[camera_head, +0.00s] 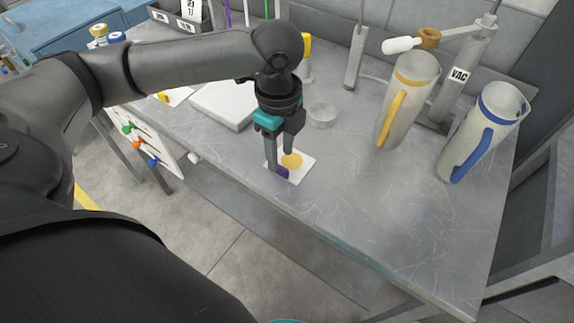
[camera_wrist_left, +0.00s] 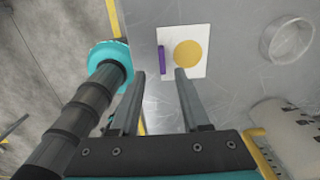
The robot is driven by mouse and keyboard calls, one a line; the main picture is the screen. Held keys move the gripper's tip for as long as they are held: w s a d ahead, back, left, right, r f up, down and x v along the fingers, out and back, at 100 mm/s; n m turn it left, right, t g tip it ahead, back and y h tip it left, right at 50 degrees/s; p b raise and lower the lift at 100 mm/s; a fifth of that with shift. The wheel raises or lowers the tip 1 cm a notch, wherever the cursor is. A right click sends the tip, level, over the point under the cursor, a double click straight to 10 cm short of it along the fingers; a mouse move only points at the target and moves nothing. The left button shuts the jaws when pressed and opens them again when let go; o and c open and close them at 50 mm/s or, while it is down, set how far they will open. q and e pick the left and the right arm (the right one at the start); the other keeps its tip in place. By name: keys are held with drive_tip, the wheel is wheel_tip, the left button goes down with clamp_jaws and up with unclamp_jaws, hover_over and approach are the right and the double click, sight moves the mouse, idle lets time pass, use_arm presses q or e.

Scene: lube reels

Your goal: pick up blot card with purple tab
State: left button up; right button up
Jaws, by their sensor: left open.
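The blot card (camera_head: 305,164) is a small white card with a yellow round blot and a purple tab (camera_head: 283,172). It lies flat on the metal bench near its front edge. My left gripper (camera_head: 279,164) points down over the card and partly hides it. In the left wrist view the card (camera_wrist_left: 198,68) lies just ahead of the two open fingers (camera_wrist_left: 160,75), and its purple tab (camera_wrist_left: 161,60) is in line with the gap between them. The fingers hold nothing.
A clear round dish (camera_head: 322,115) stands behind the card. A white slab (camera_head: 226,104) lies to its left. Two tall jugs, one with a yellow handle (camera_head: 408,98) and one with a blue handle (camera_head: 484,130), stand at the right. The bench (camera_head: 385,205) is bare at the front right.

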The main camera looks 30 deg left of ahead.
sight(282, 168)
use_arm(q)
wheel_tip(282, 168, down, 5)
drive_tip(key=shift+w+f+b, duration=0.1)
drive_tip(key=shift+w+b, duration=0.05)
drive_tip(key=shift+b, duration=0.65)
drive_tip(key=shift+c, duration=0.3)
clamp_jaws()
